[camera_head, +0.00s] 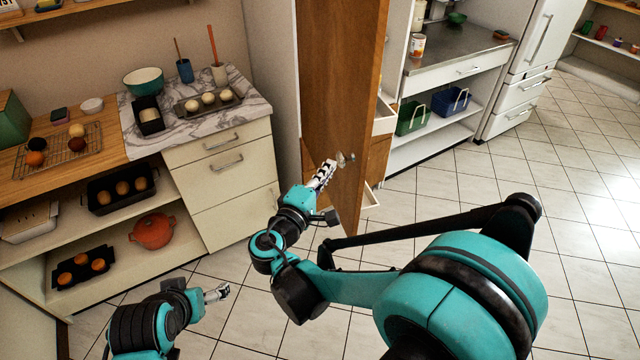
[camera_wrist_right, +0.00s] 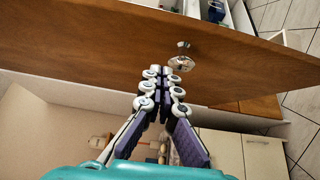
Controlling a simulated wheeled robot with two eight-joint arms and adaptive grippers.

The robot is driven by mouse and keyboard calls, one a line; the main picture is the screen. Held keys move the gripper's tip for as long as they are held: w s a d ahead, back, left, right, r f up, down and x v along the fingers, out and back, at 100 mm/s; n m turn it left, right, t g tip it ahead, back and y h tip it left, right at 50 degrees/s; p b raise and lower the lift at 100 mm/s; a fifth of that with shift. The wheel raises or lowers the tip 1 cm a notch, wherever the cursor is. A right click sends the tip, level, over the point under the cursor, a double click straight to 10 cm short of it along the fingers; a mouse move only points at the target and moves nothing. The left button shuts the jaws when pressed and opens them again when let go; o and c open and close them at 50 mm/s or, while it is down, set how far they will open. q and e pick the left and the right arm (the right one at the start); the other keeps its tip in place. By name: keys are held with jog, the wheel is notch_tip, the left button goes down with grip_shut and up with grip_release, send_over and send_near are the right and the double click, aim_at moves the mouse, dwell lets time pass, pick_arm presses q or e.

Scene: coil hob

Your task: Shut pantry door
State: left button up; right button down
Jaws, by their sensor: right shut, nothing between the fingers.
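The pantry door (camera_head: 345,85) is a tall brown wooden panel that stands open, sticking out into the room. A round metal knob (camera_head: 346,158) is on its face near the free edge. In the right wrist view the door (camera_wrist_right: 110,50) crosses the picture and the knob (camera_wrist_right: 182,58) sits just beyond the fingertips. My right gripper (camera_head: 328,168) is shut and empty, close to the door beside the knob; I cannot tell whether it touches the door. My left gripper (camera_head: 222,291) is low at the left, away from the door, and its fingers look close together but are too small to judge.
A marble-topped counter (camera_head: 255,110) with drawers stands left of the door. White shelving with a green basket (camera_head: 411,118) and a blue basket (camera_head: 450,101) is behind it, beside a white fridge (camera_head: 540,40). The tiled floor (camera_head: 560,200) at the right is clear.

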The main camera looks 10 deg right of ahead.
aim_at(356, 149)
jog(key=w+d, duration=0.1)
jog(key=w+d+b, duration=0.1)
jog(key=d, duration=0.1)
jog(key=w+d, duration=0.1)
jog(key=d, duration=0.1)
jog(key=shift+f, duration=0.1)
jog(key=shift+d+b, duration=0.3)
jog(key=shift+d, duration=0.25)
